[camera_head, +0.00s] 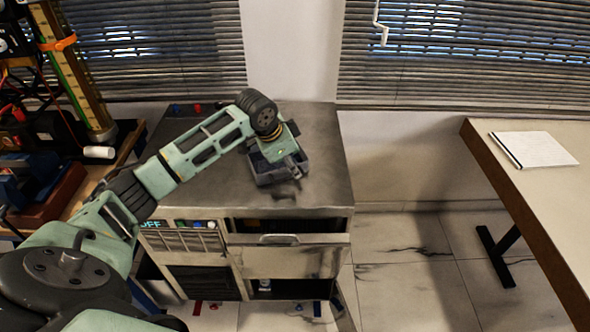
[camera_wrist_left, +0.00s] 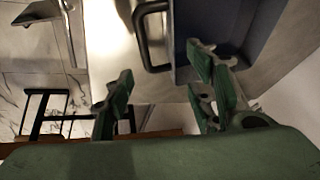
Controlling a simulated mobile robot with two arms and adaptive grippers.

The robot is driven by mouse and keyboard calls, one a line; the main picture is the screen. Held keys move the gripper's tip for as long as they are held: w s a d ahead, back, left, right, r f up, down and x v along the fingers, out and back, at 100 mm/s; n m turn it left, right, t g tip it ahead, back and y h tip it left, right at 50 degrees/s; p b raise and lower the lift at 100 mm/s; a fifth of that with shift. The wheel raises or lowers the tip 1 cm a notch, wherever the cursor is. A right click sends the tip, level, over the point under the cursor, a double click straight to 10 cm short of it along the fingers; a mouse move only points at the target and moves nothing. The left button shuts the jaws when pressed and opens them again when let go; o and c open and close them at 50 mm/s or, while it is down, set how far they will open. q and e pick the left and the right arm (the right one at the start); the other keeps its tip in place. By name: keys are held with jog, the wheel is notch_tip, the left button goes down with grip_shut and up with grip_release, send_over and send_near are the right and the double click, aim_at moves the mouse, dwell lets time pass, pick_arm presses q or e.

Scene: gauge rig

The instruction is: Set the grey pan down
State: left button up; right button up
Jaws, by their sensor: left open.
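The grey pan (camera_head: 266,179), a shallow dark blue-grey box, rests on the metal top of the cabinet (camera_head: 322,180), partly hidden by my left gripper. In the left wrist view the pan (camera_wrist_left: 232,22) is at the top right, with a dark bar handle (camera_wrist_left: 143,32) on its side. My left gripper (camera_head: 294,168) is over the pan's right side in the head view. In the left wrist view its two green fingers (camera_wrist_left: 160,72) are spread apart, with the handle appearing beyond the gap between them. I see no grip on it. My right gripper is out of view.
The cabinet has a drawer (camera_head: 290,258) standing slightly out at the front. A table with a white notepad (camera_head: 534,149) stands at the right. A cluttered bench with a tall gauge column (camera_head: 75,70) stands at the left. The cabinet top right of the pan is clear.

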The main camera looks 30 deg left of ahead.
pick_arm(q)
jog(key=v, duration=0.6)
jog(key=shift+r, duration=0.15)
jog(key=shift+s+d, duration=0.1)
